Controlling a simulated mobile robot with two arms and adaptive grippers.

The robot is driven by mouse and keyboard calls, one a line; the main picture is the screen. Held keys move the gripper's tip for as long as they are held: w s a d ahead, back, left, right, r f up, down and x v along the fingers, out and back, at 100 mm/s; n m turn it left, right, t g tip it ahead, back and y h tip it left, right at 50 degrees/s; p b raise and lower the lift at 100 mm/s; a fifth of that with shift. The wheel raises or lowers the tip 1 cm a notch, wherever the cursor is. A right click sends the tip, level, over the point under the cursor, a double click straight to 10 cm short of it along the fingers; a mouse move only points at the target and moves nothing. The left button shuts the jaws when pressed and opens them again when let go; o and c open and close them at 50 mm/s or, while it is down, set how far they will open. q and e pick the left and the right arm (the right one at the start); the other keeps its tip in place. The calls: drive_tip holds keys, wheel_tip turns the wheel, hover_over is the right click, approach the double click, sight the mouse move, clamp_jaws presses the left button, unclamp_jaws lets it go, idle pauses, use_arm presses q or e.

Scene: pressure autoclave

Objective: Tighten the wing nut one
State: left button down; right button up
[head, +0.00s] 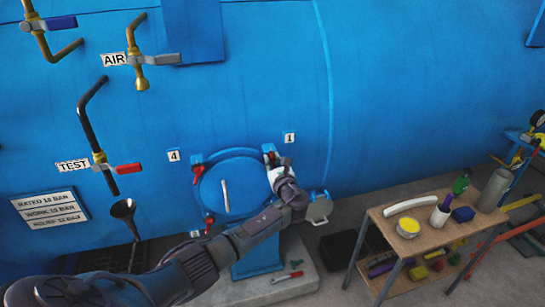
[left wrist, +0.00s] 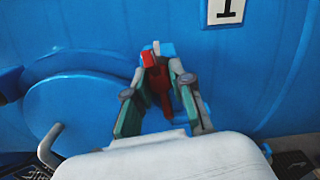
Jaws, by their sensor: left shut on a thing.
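Wing nut one is red and sits below the label 1 (head: 289,138) on the rim of the round blue door (head: 228,187). In the left wrist view the red wing nut (left wrist: 157,82) is between the fingers of my left gripper (left wrist: 160,100), which is shut on it. In the head view my left gripper (head: 277,176) is at the door's upper right and hides most of this nut. Other red wing nuts show at the door's upper left (head: 198,173) and lower left (head: 208,221). My right gripper is not in view.
A wooden cart (head: 445,236) with a white cup (head: 440,215), a yellow-topped tin (head: 408,227) and tools stands at right. Valves with AIR (head: 115,59) and TEST (head: 73,165) labels are at left.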

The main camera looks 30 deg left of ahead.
use_arm(q)
drive_tip(key=shift+f+m, duration=0.15)
drive_tip(key=shift+m, duration=0.85)
drive_tip(key=c, duration=1)
unclamp_jaws()
drive_tip(key=shift+d, duration=0.1)
drive_tip(key=v, duration=1.2)
